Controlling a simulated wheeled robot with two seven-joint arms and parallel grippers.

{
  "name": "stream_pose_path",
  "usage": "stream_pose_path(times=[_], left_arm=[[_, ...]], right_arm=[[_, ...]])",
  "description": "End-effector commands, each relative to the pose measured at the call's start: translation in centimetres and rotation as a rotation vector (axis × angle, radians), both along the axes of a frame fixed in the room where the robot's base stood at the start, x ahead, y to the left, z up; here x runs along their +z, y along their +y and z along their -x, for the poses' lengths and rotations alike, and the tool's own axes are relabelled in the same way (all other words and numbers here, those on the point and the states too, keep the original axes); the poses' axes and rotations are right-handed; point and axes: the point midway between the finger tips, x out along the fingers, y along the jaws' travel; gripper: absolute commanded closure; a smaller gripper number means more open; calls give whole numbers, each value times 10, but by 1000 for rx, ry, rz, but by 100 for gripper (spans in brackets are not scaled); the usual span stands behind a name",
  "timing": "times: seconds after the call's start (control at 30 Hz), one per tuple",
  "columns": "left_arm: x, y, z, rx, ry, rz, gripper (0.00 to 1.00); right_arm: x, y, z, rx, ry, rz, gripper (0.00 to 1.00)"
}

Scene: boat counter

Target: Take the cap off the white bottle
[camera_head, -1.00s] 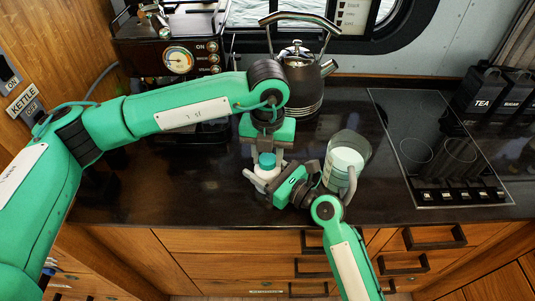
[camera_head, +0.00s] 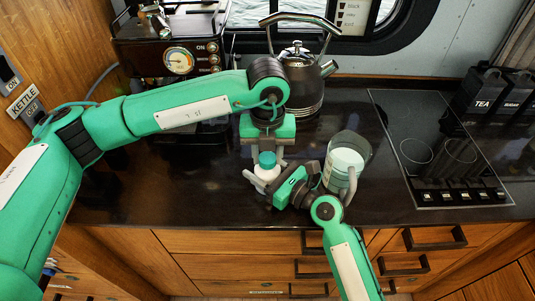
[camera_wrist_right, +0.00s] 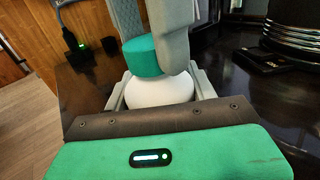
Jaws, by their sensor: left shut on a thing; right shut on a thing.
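The white bottle (camera_head: 266,174) stands upright on the dark counter, left of a glass pitcher; its white body also shows in the right wrist view (camera_wrist_right: 160,91). A teal cap (camera_head: 267,159) sits on top of the bottle; it shows in the right wrist view (camera_wrist_right: 142,57) between grey fingers. My left gripper (camera_head: 266,157) comes down from above and is shut on the cap. My right gripper (camera_head: 265,182) comes in from the right, low down, and is shut around the bottle's body. Whether there is a gap between cap and bottle is hard to tell.
A glass pitcher (camera_head: 345,163) with pale contents stands close to my right gripper. A kettle (camera_head: 300,80) stands behind my left gripper, and a coffee machine (camera_head: 175,50) is at back left. A cooktop (camera_head: 436,150) lies right. The counter's front left is clear.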

Motion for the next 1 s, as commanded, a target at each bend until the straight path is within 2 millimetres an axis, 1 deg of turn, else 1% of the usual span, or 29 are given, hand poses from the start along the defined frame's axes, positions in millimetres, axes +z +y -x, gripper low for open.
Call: stream_pose_path(times=[0.43, 0.83, 1.0], left_arm=[[16, 0, 0, -1, -1, 1, 90], [18, 0, 0, -1, -1, 1, 90], [33, 0, 0, -1, -2, 0, 90]], right_arm=[[0, 0, 0, -1, 0, 0, 100], [0, 0, 0, -1, 0, 0, 100], [0, 0, 0, -1, 0, 0, 100]])
